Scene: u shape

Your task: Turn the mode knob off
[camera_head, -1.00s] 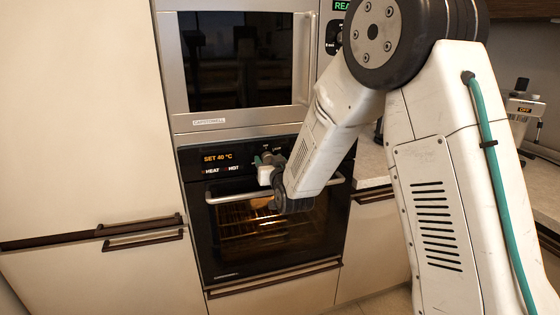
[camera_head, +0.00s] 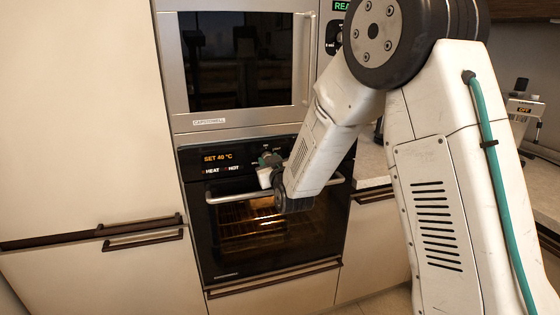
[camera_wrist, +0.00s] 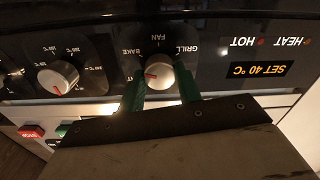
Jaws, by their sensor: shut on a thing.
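The mode knob (camera_wrist: 159,72) is a silver dial with a red mark on the oven's black panel. The wrist view shows the panel upside down, with FAN, GRILL and BAKE printed around the knob. The red mark points to the left in that view, below the word BAKE. My gripper (camera_wrist: 160,86) has its green fingers on both sides of the knob and is shut on it. In the head view my gripper (camera_head: 268,163) is at the oven panel, and my arm hides the knob.
A second knob (camera_wrist: 58,77) with a degree scale sits beside it. The oven display (camera_wrist: 259,70) reads SET 40 °C. The oven door handle (camera_head: 225,199) runs just below the panel. A microwave (camera_head: 240,60) is above, and a counter (camera_head: 371,162) is to the right.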

